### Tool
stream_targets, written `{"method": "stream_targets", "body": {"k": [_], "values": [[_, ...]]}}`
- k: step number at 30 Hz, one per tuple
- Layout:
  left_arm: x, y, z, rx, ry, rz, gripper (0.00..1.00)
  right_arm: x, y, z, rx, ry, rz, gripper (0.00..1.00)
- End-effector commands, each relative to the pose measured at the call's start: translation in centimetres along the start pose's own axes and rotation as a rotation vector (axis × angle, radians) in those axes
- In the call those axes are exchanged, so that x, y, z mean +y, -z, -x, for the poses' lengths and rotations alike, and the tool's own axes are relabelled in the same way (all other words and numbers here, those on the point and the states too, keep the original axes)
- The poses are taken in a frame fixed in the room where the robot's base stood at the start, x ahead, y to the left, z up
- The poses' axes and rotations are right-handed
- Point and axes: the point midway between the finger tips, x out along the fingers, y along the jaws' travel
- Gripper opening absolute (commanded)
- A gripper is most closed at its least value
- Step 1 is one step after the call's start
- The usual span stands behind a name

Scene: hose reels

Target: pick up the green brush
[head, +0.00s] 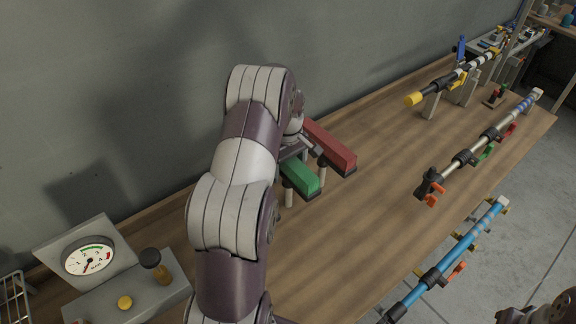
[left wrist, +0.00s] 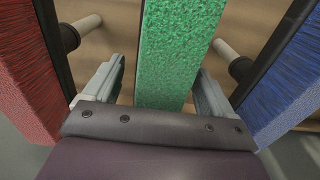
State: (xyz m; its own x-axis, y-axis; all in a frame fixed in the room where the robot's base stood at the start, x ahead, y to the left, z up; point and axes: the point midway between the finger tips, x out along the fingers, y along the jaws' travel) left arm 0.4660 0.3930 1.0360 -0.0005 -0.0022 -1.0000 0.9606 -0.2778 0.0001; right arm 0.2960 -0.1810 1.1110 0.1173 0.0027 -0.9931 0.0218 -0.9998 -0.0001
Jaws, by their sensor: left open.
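The green brush (head: 301,177) is a long block lying beside the red brush on the wooden bench in the head view. In the left wrist view the green brush (left wrist: 168,50) runs up the middle of the picture. My left gripper (left wrist: 155,88) is open, with one finger on each side of the green brush and a gap showing on both sides. In the head view my left arm hides most of the gripper and part of the brush. My right gripper is not clearly in view.
The red brush (head: 331,147) is close on one side, a blue brush (left wrist: 287,75) on the other; pegs stand between them. A gauge box (head: 90,258) is at the lower left. Several hose lances (head: 455,165) lie to the right. The bench middle (head: 375,195) is clear.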

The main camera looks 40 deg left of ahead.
Motion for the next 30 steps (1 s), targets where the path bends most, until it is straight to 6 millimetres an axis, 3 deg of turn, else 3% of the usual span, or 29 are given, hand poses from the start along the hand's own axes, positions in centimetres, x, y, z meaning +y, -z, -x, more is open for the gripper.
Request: {"method": "stream_targets", "body": {"k": [15,16,17,22,30], "values": [[0.01,0.00,-0.42,0.000,0.000,0.000,0.85,0.00,0.00,-0.03,0.000,0.000,0.000,0.00],[0.01,0.00,-0.41,0.000,0.000,0.000,0.82,0.00,0.00,-0.03,0.000,0.000,0.000,0.00],[0.01,0.00,-0.41,0.000,0.000,0.000,0.72,0.00,0.00,-0.03,0.000,0.000,0.000,0.00],[0.01,0.00,-0.40,0.000,0.000,0.000,0.17,0.00,0.00,-0.03,0.000,0.000,0.000,0.00],[0.05,0.04,0.05,0.002,-0.002,0.000,0.14,0.00,0.01,0.04,0.000,0.000,0.000,0.00]]}}
